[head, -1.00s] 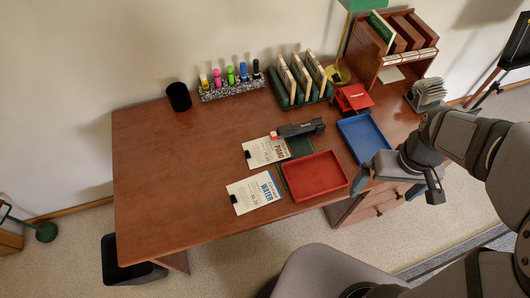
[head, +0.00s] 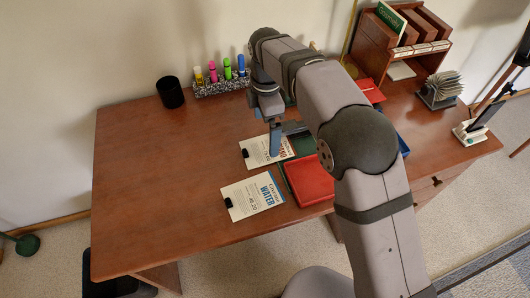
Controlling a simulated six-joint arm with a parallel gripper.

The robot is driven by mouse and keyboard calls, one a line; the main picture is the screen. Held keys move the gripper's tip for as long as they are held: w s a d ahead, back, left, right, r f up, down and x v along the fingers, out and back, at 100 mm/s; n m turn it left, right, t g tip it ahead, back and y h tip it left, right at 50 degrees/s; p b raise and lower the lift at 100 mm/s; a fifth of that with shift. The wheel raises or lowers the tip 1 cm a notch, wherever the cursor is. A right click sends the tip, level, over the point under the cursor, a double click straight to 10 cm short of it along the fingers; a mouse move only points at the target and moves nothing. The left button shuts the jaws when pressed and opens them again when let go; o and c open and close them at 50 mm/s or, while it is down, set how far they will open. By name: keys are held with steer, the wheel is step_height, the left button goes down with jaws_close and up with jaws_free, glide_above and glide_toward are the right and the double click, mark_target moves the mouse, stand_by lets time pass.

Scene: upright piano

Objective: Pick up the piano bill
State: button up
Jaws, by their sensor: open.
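The piano bill (head: 257,153) is a white sheet with reddish-brown lettering and a black clip at its left edge, lying flat on the desk. My gripper (head: 275,150) points down over the right part of the bill and hides some of its lettering. It is open with nothing visible between its fingers. I cannot tell whether the fingertips touch the paper. The water bill (head: 252,197), a similar sheet with blue lettering, lies just in front of it.
A red tray (head: 310,181) lies right of the bills. A dark stapler-like object (head: 293,128) is behind the piano bill, partly hidden. A black cup (head: 170,93) and a marker holder (head: 221,86) stand at the back. The desk's left side (head: 150,180) is clear.

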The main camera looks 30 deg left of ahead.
mark_target(265, 149)
steer(key=shift+a+f+p, duration=0.2)
steer(key=shift+f+p, duration=0.25)
steer(key=shift+f, duration=3.2)
steer(key=c, duration=1.1)
steer(key=shift+w+r, duration=0.1)
steer(key=shift+r, duration=0.5)
steer(key=s+a, duration=0.1)
steer(key=s+a+b, duration=0.1)
steer(key=s+a, duration=0.1)
steer(key=shift+r, duration=0.35)
step_height(265, 149, up, 13)
steer(key=shift+r+p, duration=0.1)
steer(key=shift+p, duration=0.3)
steer(key=shift+w, duration=0.1)
